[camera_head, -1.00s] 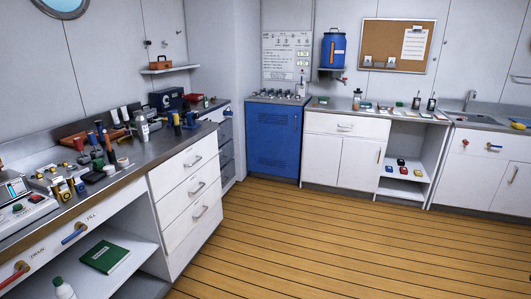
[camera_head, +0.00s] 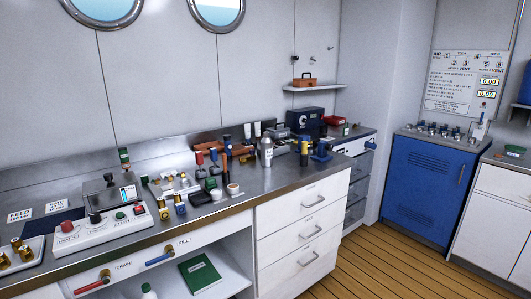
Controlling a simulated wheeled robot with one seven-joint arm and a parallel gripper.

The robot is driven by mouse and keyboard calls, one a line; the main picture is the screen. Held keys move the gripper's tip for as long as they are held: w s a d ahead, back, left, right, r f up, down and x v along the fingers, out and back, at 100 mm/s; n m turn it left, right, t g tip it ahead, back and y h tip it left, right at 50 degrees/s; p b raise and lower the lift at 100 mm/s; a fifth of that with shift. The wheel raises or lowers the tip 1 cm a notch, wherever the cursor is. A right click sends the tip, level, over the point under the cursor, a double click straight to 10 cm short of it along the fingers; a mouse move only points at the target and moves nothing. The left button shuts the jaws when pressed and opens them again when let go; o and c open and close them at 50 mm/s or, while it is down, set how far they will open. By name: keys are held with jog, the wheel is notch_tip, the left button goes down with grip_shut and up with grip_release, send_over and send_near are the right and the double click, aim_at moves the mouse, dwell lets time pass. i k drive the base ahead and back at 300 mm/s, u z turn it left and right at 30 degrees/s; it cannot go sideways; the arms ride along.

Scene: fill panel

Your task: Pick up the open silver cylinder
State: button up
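A silver cylinder (camera_head: 266,152) stands upright on the steel counter (camera_head: 225,215), right of the counter's middle. It narrows at the top. At this size I cannot tell whether it is open. My gripper is not in view.
A control box (camera_head: 97,230) with coloured buttons and several small fittings crowd the counter's left half. White drawers (camera_head: 300,230) face the wood floor (camera_head: 350,270) below the cylinder. A blue cabinet (camera_head: 425,185) stands at the right. The floor in front is clear.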

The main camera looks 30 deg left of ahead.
aim_at(267, 142)
jog(key=u, duration=0.3)
jog(key=i, duration=1.3)
jog(key=u, duration=0.85)
jog(key=i, duration=1.7)
jog(key=u, duration=0.4)
